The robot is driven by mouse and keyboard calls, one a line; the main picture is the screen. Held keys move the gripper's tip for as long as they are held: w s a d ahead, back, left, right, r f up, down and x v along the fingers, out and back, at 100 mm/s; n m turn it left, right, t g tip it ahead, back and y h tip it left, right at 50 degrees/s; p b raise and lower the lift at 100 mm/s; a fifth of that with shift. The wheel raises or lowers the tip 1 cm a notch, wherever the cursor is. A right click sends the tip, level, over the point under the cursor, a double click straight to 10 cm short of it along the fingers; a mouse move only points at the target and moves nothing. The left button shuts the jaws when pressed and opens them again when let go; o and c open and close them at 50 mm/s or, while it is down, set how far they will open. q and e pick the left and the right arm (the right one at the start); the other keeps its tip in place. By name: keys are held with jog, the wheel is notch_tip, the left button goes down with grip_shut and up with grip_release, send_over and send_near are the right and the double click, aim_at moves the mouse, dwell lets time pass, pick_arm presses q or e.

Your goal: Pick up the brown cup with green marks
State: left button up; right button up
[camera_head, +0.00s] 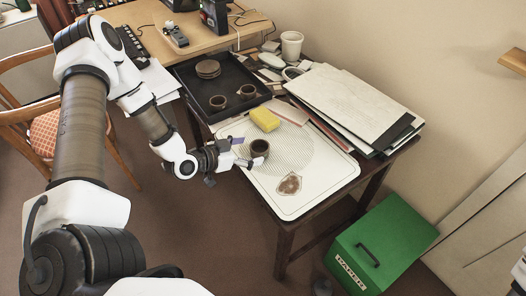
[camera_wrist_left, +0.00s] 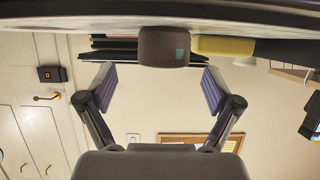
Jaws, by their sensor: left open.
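A small dark brown cup (camera_head: 260,146) stands upright on the white tray (camera_head: 290,207), beside a yellow sponge. The left wrist view, which is upside down, shows this brown cup (camera_wrist_left: 150,47) with a green mark on its side. My left gripper (camera_head: 246,153) is open and empty, level with the cup and just left of it. In the wrist view the fingertips of my left gripper (camera_wrist_left: 157,85) are spread wide, with the cup centred ahead of them. Two more brown cups (camera_head: 218,102) (camera_head: 248,91) stand in the black tray. My right gripper is not in view.
The yellow sponge (camera_head: 265,119) lies close behind the cup. A brown patterned piece (camera_head: 289,184) lies in front on the tray. Stacked boards (camera_head: 345,100) lie right; the black tray (camera_head: 190,84) with stacked round pieces is behind. A green box (camera_head: 383,245) stands on the floor.

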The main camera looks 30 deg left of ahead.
aim_at(266, 146)
pick_arm(q)
jog(key=x, duration=0.2)
jog(key=b+x, duration=0.1)
jog(key=x, duration=0.2)
jog(key=shift+a+f, duration=0.25)
jog(key=shift+s+r, duration=0.1)
jog(key=shift+s, duration=0.05)
jog(key=shift+c, duration=0.2)
jog(key=c, duration=1.2)
jog(key=shift+c, duration=0.2)
jog(key=shift+r, duration=0.1)
